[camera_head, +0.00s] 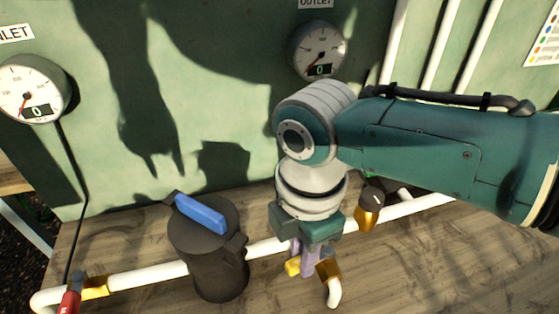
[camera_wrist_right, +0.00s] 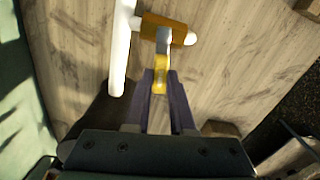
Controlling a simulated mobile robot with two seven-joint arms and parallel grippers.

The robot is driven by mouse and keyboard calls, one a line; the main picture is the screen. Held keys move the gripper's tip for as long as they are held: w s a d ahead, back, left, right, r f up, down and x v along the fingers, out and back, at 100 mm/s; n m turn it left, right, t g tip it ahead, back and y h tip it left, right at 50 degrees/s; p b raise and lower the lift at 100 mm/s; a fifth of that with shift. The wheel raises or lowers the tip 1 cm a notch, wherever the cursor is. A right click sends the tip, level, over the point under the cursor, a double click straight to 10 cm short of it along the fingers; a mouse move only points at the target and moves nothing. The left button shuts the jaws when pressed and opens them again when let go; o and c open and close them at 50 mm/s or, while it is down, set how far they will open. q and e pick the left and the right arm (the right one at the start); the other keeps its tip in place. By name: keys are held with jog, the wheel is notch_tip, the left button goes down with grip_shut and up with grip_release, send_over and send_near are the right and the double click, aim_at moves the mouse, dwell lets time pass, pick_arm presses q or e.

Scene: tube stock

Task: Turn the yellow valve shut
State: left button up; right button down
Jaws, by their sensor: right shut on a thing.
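The yellow valve has a small yellow handle (camera_head: 293,267) low in the middle of the head view, beside a brass fitting (camera_head: 328,269) on a white pipe. In the right wrist view the yellow handle (camera_wrist_right: 160,72) points from the brass fitting (camera_wrist_right: 168,28) toward my gripper. My right gripper (camera_head: 307,259) reaches down from above, and its purple fingers are closed around the handle. The fingertips (camera_wrist_right: 160,84) lie on either side of the handle's end in the wrist view. The fingers partly hide the handle in the head view. My left gripper is not in view.
A dark canister with a blue top handle (camera_head: 201,214) stands left of my gripper. A red-handled valve (camera_head: 71,297) is at the lower left. A dark-knobbed brass valve (camera_head: 368,207) sits just right of my wrist. The green panel carries inlet (camera_head: 33,92) and outlet (camera_head: 320,50) gauges, both reading 0.

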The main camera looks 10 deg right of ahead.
jog(key=shift+w+m, duration=0.4)
jog(key=shift+m, duration=0.6)
jog(key=c, duration=0.8)
grip_release()
jog(key=shift+o, duration=0.2)
notch_tip(320, 180, up, 10)
jog(key=p, duration=0.2)
